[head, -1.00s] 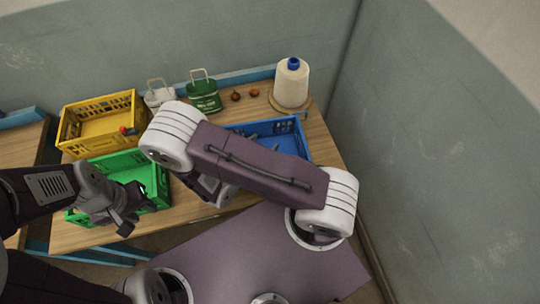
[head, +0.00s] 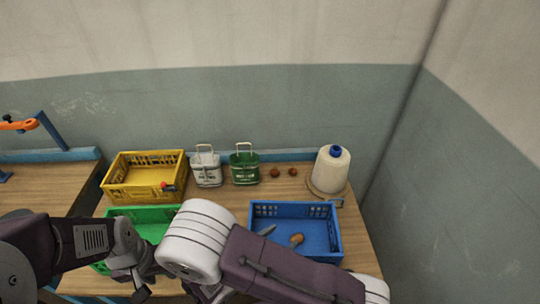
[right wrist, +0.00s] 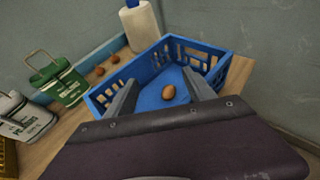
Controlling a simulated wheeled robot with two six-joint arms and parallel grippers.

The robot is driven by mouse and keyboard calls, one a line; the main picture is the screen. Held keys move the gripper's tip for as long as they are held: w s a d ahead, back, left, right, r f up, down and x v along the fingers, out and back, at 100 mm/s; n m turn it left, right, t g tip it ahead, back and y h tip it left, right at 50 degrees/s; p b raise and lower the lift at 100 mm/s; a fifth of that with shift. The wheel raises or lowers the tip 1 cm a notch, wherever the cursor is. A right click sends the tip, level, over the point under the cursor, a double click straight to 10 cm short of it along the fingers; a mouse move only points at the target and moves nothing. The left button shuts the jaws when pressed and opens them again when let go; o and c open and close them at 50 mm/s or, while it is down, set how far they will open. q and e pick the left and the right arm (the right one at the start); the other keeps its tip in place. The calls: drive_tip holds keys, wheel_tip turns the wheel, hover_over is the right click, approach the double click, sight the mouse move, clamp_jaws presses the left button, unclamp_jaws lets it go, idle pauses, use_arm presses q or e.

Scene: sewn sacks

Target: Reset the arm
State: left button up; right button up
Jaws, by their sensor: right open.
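My right gripper (right wrist: 160,82) is open in the right wrist view, its two grey fingers apart over the blue crate (right wrist: 103,98). A brown roundish object (right wrist: 168,92) lies on the crate floor between and beyond the fingers, not held. In the head view my right arm crosses the lower middle and hides most of that gripper; a grey fingertip (head: 267,230) shows over the blue crate (head: 325,211), left of the brown object (head: 296,240). My left gripper (head: 140,278) is at the lower left by the green crate (head: 125,212); its jaw opening is unclear.
A yellow crate (head: 145,197) with a red and blue item (head: 168,187) at its edge stands back left. A white bag (head: 207,172), a green bag (head: 244,170), two brown round objects (head: 284,172) and a thread cone (head: 331,169) line the back near the wall.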

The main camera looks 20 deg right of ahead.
drive_tip(key=w+d+r+m+g, duration=0.1)
drive_tip(key=d+r+m+g, duration=0.3)
drive_tip(key=d+m, duration=0.3)
drive_tip(key=s+d+r+m+g+y, duration=0.1)
drive_tip(key=s+d+m+g+y, duration=0.55)
drive_tip(key=m, duration=0.45)
drive_tip(key=w+a+m+t+y, duration=0.2)
drive_tip(key=a+m+t+y, duration=0.2)
drive_tip(key=a, duration=0.5)
drive_tip(key=shift+w+a+f+m+y, duration=0.3)
drive_tip(key=shift+m+y, duration=0.35)
drive_tip(key=shift+m, duration=0.65)
